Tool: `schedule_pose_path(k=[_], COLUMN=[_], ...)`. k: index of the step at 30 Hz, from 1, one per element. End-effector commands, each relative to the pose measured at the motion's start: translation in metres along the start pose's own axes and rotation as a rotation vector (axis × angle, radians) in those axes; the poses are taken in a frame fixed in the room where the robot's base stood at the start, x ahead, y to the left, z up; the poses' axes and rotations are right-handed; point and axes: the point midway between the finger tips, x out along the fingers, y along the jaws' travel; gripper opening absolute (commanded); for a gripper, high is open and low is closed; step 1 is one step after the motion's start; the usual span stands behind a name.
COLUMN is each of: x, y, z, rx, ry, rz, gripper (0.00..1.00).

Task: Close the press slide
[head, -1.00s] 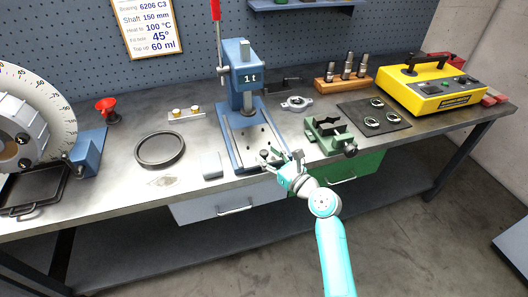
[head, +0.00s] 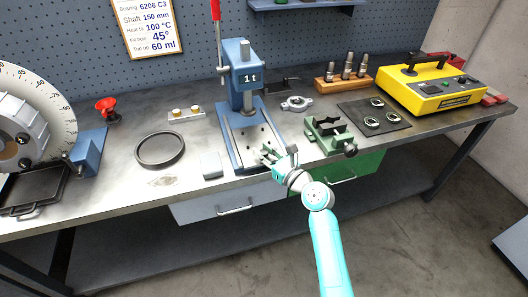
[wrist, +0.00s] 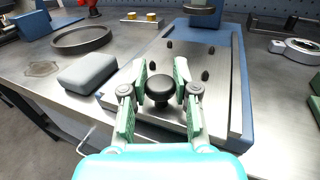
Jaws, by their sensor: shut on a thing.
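The blue arbor press (head: 246,80) marked "1 t" stands on the workbench. Its slide (head: 243,128) is a flat light-grey plate lying on the blue base between side rails, with several small dark pegs; it fills the middle of the wrist view (wrist: 190,66). A round black knob (wrist: 160,88) stands at the slide's near edge. My gripper (head: 268,155) is at that front edge; in the wrist view its green-padded fingers (wrist: 161,76) stand on either side of the knob, shut on it. The fingers hide the knob in the head view.
A grey block (head: 211,165) and a dark ring (head: 160,149) lie left of the press. A green vise (head: 328,136) stands close to the right of my gripper. A ring-shaped metal part (head: 296,103) lies behind it. The bench's front edge passes under my wrist.

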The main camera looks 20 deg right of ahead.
Motion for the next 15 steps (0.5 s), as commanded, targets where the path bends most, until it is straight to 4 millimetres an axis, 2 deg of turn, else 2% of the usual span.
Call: schedule_pose_path(k=[9,15], x=[0.037,0.043], y=[-0.016,-0.018], z=[0.0,0.0], rx=[-0.001,0.0], ry=[0.0,0.001], rz=[0.0,0.0], gripper=[0.0,0.0])
